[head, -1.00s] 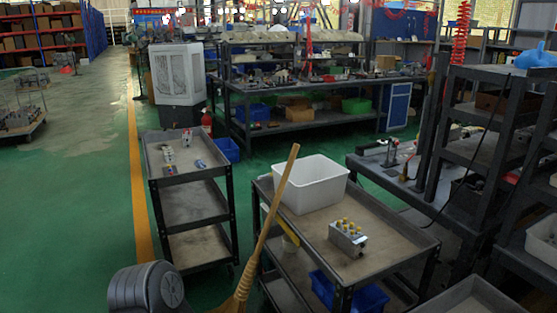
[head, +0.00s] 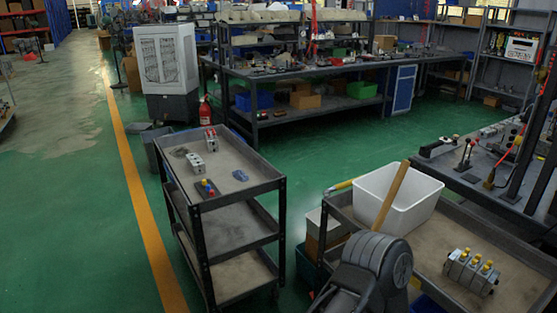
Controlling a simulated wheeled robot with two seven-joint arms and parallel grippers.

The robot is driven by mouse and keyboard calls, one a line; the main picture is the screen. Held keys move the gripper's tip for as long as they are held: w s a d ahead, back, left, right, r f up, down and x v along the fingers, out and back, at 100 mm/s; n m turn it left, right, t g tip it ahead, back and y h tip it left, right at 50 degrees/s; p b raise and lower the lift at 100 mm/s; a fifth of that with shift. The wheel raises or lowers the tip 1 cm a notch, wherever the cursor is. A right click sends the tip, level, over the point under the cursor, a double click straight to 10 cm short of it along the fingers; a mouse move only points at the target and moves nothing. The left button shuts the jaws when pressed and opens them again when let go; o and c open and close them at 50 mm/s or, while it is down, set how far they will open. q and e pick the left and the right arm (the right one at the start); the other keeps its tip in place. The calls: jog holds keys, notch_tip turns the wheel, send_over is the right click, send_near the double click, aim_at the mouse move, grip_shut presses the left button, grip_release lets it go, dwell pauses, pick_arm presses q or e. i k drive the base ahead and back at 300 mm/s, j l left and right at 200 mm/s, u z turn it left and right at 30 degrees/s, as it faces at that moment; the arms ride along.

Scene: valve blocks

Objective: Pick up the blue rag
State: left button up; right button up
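Neither of my grippers is in view. A small flat blue item (head: 240,175) lies on the top tray of the grey cart (head: 230,163). It is too small to tell whether it is the rag. The blue cloth-like heap seen earlier on the right-hand rack is out of view now.
Small metal valve parts (head: 196,161) share that cart's top. Another cart at right holds a white bin (head: 398,200) and a valve block (head: 470,270). A wooden handle (head: 393,192) and a dark grey ribbed object (head: 375,265) stand close in front. Green floor at left is clear.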

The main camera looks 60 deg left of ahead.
aim_at(240, 175)
jog(key=k+j, duration=0.1)
jog(key=j, duration=0.3)
jog(key=k+j, duration=0.1)
jog(key=j, duration=0.25)
jog(key=k+j+z, duration=0.1)
jog(key=j, duration=0.3)
jog(key=k+j, duration=0.15)
jog(key=j, duration=0.2)
jog(key=k+j, duration=0.15)
jog(key=j, duration=0.25)
jog(key=k+j, duration=0.1)
jog(key=j, duration=0.25)
jog(key=k+j+z, duration=0.1)
jog(key=j, duration=0.25)
jog(key=k+j, duration=0.15)
jog(key=j, duration=0.25)
